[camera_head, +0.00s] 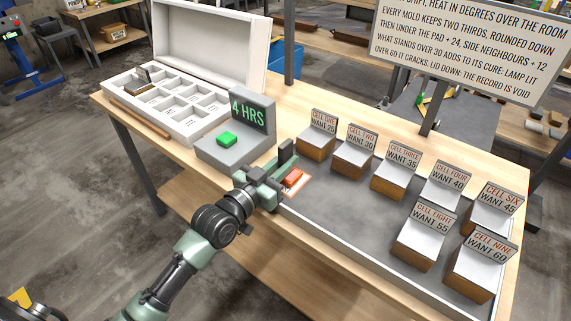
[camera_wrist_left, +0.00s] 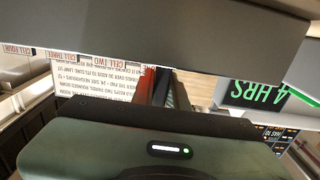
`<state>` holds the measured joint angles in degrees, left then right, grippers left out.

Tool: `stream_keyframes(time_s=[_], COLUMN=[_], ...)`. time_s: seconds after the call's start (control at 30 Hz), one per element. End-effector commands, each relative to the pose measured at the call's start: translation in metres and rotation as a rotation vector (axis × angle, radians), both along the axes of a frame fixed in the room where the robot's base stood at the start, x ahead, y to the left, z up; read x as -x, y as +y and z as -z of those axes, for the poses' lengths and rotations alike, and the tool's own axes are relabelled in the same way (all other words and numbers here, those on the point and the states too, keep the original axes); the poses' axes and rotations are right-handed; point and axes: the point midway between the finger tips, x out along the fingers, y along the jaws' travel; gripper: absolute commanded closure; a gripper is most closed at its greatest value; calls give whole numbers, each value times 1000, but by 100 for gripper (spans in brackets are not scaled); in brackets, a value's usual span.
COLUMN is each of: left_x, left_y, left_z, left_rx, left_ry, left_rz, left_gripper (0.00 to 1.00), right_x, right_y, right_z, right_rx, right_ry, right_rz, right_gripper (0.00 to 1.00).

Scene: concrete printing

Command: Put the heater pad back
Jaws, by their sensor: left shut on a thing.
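The orange-red heater pad (camera_head: 293,177) is at the left end of the grey tray (camera_head: 335,215), over or on a pale orange-edged square (camera_head: 303,187). My left gripper (camera_head: 287,166) is shut on it. Whether the pad touches the square cannot be told. In the left wrist view, a red strip of the pad (camera_wrist_left: 182,98) shows by the dark fingers; the gripper body hides much of it. My right gripper is not in view.
Sign-topped blocks, such as cell one (camera_head: 317,146) and cell nine (camera_head: 470,277), stand on the tray. A grey console (camera_head: 235,152) reading "4 HRS" with a green button (camera_head: 227,139) stands left of the gripper. An open white compartment box (camera_head: 180,100) is behind.

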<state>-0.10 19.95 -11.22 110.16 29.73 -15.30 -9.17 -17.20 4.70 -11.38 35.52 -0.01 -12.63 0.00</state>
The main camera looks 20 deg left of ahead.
Motion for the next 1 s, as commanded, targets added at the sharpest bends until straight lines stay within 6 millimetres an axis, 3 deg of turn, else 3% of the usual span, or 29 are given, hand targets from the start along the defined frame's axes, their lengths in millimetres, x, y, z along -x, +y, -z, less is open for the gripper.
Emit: stream_keyframes(time_s=[0.43,0.47,0.5,0.53,0.9,1.0], left_x=[0,0,0,0,0,11], left_y=[0,0,0,0,0,4], left_z=[4,7,7,7,3,6], left_rx=[2,0,0,0,0,0], left_ry=[-10,-1,-1,-1,-1,1], left_rz=[0,0,0,0,0,-1], left_gripper=[100,80,69,64,64,64], right_x=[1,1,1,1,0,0], right_y=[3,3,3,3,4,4], right_z=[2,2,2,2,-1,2], right_rx=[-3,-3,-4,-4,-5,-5], right_ry=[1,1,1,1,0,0], right_rz=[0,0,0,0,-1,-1], right_gripper=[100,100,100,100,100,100])
